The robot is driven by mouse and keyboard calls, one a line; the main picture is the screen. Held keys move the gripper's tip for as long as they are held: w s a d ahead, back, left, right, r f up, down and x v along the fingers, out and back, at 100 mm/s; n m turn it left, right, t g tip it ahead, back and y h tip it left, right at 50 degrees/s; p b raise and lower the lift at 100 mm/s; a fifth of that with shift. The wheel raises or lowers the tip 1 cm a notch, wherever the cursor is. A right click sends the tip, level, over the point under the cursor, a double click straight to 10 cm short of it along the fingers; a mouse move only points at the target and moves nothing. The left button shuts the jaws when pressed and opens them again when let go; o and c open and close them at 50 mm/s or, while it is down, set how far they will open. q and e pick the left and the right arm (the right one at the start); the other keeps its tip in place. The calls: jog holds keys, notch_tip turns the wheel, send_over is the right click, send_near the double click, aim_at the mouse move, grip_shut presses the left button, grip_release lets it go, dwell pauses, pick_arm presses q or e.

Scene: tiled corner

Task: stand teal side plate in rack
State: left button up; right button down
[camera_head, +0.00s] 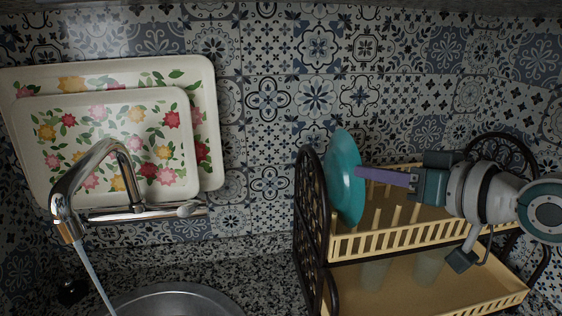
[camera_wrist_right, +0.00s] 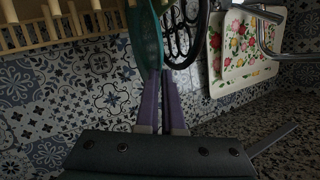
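The teal side plate (camera_head: 344,178) is upright, nearly edge-on, at the left end of the upper tier of the rack (camera_head: 400,238). My right gripper (camera_head: 360,173) reaches in from the right with its purple fingers at the plate's right-hand rim. In the right wrist view the fingers (camera_wrist_right: 161,75) are close together with their tips at the rim of the plate (camera_wrist_right: 147,40), and look shut on it. Whether the plate's lower edge rests in the slots is unclear; the rack's front rail hides part of it. My left gripper is not in view.
Wooden pegs (camera_head: 396,216) stand right of the plate. Dark scrolled metal ends (camera_head: 310,205) frame the rack. Pale cups (camera_head: 428,268) sit on the lower tier. A running faucet (camera_head: 70,195), a sink (camera_head: 180,300) and floral trays (camera_head: 110,140) are at left.

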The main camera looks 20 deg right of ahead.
jog(key=shift+s+f, duration=0.1)
jog(key=shift+f, duration=0.4)
jog(key=c, duration=0.6)
grip_release()
jog(key=shift+r, duration=0.15)
jog(key=shift+c, duration=0.2)
jog(key=shift+s+r+p, duration=0.25)
jog(key=shift+s+p, duration=0.1)
jog(key=shift+s, duration=0.05)
jog(key=p+v, duration=0.4)
jog(key=v, duration=0.2)
dwell(0.6)
